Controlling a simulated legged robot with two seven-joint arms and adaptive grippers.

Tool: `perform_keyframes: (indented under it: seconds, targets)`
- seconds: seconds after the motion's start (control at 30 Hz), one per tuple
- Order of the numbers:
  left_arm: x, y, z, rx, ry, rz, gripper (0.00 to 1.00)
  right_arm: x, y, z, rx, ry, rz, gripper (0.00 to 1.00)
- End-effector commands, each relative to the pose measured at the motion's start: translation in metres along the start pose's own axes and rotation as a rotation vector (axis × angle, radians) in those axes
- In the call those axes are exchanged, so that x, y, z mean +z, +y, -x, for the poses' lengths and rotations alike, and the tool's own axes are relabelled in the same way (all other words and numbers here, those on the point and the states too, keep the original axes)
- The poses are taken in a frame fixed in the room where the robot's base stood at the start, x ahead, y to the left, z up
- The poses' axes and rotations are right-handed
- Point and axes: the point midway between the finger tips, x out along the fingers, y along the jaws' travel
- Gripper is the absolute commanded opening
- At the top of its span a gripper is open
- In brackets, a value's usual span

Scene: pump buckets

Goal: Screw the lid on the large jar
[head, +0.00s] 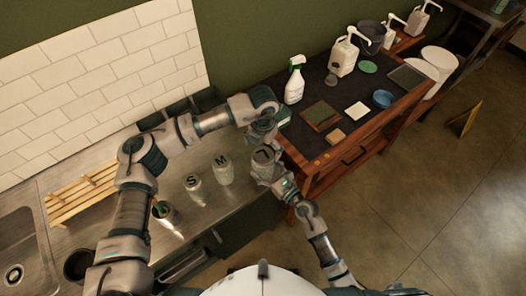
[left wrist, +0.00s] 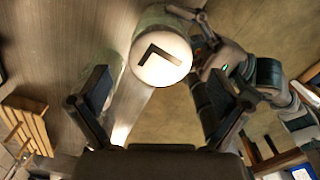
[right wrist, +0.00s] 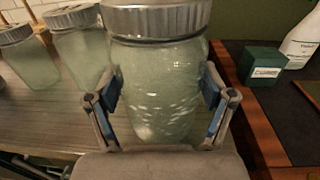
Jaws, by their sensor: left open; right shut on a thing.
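The large jar (right wrist: 158,85) is pale green glass and stands upright. Its ridged silver lid (right wrist: 158,18) sits on its mouth; whether it is threaded cannot be told. The lid's pale top (left wrist: 162,62) carries a dark L and faces the left wrist camera. The lid also shows in the head view (head: 264,156). My right gripper (right wrist: 160,95) is shut on the jar's body, one finger on each side. My left gripper (head: 263,133) is above the lid, open and empty, its fingers apart from the lid.
Jars marked M (head: 222,170) and S (head: 193,187) stand left of the large jar on the metal counter (head: 130,195). A wooden table (head: 335,160) at right holds a spray bottle (head: 294,82), a pump bottle (head: 344,55) and a small green box (right wrist: 262,68).

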Motion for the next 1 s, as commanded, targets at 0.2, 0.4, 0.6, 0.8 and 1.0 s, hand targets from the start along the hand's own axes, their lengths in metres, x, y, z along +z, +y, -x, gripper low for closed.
perform_keyframes:
  seconds: [0.2,0.4,0.6,0.8,1.0]
  targets:
    - [0.001,0.001,0.049,0.001,-0.003,0.001,1.0,-0.001,0.0,0.0,0.001,0.002,-0.001,0.0]
    - [0.001,0.0,0.08,0.0,0.0,0.0,1.0,-0.001,0.0,0.0,0.001,0.002,-0.001,0.0]
    - [0.001,0.0,0.09,0.001,0.001,-0.001,1.0,-0.001,0.0,0.0,0.001,0.002,-0.001,0.0]
    - [0.001,0.0,0.09,0.0,0.001,0.0,1.0,-0.001,0.0,0.0,0.0,0.002,-0.001,0.0]
    - [0.001,0.0,0.09,0.0,0.001,0.0,1.0,-0.001,0.0,0.0,0.0,0.002,0.0,1.0]
